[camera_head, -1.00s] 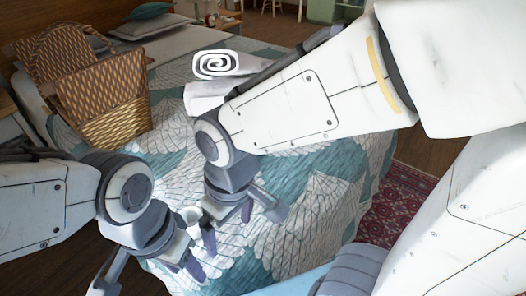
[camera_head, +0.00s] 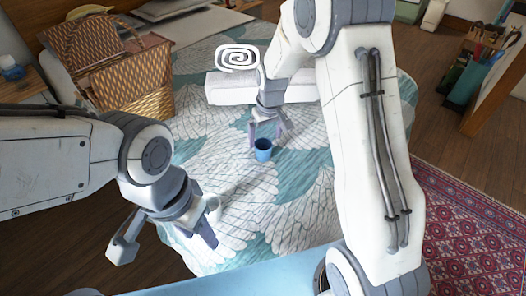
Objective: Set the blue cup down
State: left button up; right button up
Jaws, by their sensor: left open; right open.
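The blue cup (camera_head: 263,150) stands upright on the patterned bedspread (camera_head: 300,190), near the middle of the head view. My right gripper (camera_head: 266,133) is open just behind the cup, with its fingers pointing down close to it. Whether a finger touches the cup cannot be told. My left gripper (camera_head: 166,244) is open at the lower left, well apart from the cup and near the bed's front edge.
A wicker basket (camera_head: 130,85) stands at the back left. A patterned red rug (camera_head: 470,230) covers the floor at right. Bare bedspread surrounds the cup.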

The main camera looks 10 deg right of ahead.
aim_at(263, 145)
jog(key=f, duration=0.3)
jog(key=w+f, duration=0.1)
jog(key=f, duration=0.1)
jog(key=shift+w+a+f, duration=0.1)
jog(key=shift+a+f, duration=0.15)
jog(key=shift+c, duration=0.3)
jog(key=c, duration=1.5)
jog(key=shift+r, duration=0.1)
